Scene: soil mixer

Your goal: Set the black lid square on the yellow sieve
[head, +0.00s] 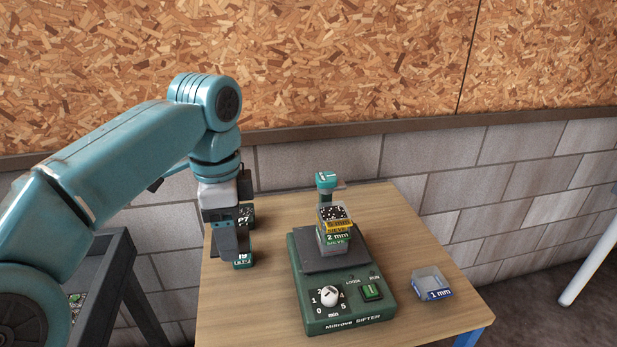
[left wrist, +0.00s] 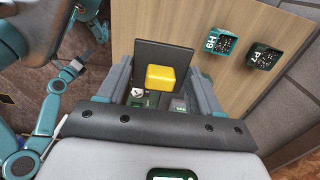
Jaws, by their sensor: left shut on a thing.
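The yellow sieve (head: 338,224) sits on a green-labelled 2 mm sieve (head: 337,240), stacked on the dark platform of the green sifter (head: 345,305). Speckled dark soil shows inside the yellow sieve, which is uncovered. My left gripper (head: 228,238) hangs left of the sifter, above the table. A yellow knob (left wrist: 160,78) stands on the lid. In the left wrist view, a grey end of another teal limb (left wrist: 72,72) is too small to read.
Two dark boxes, P7 (head: 246,216) and H9 (head: 243,260), stand on the table near my left gripper. A 1 mm sieve (head: 431,284) sits right of the sifter. A teal object (head: 326,180) stands behind the stack. The table's right back area is clear.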

